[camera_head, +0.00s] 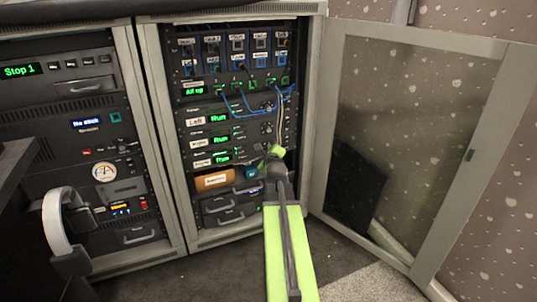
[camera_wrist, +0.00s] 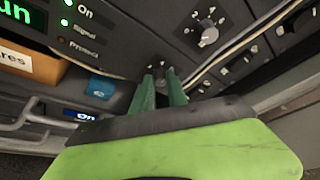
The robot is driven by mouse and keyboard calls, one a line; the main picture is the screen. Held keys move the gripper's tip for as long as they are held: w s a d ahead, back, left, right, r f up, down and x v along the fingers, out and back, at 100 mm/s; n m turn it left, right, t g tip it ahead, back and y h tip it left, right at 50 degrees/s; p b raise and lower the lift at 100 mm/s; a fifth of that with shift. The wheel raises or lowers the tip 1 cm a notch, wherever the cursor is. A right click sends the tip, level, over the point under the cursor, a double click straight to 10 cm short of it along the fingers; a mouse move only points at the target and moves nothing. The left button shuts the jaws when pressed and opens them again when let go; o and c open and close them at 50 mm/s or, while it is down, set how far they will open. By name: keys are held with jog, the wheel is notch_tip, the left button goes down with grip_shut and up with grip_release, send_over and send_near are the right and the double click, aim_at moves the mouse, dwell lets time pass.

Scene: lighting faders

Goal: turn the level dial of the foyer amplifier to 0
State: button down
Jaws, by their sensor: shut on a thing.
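A rack of amplifiers stands in the open cabinet, with green "Run" displays (camera_head: 221,140) in the head view. The small name labels there are too blurred to read surely. My gripper (camera_head: 275,153) reaches the right side of the lowest amplifier's panel. In the wrist view my gripper (camera_wrist: 160,75) has its two green fingers close together against the dark panel, shut on a small dial. The fingers hide nearly all of that dial, so its pointer and setting cannot be read. A neighbouring dial with a number scale (camera_wrist: 208,36) shows above right, untouched.
An orange box (camera_head: 213,181) and drawers with handles (camera_head: 218,205) lie below. A blue item (camera_wrist: 101,87) is left of my fingers. Cables (camera_head: 282,120) hang close beside the dials. The glass door (camera_head: 495,110) stands open on the right.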

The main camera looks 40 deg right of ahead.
jog(key=shift+a+f+n, duration=0.1)
jog(key=shift+n, duration=0.4)
jog(key=shift+b, duration=0.3)
jog(key=c, duration=1.3)
grip_release()
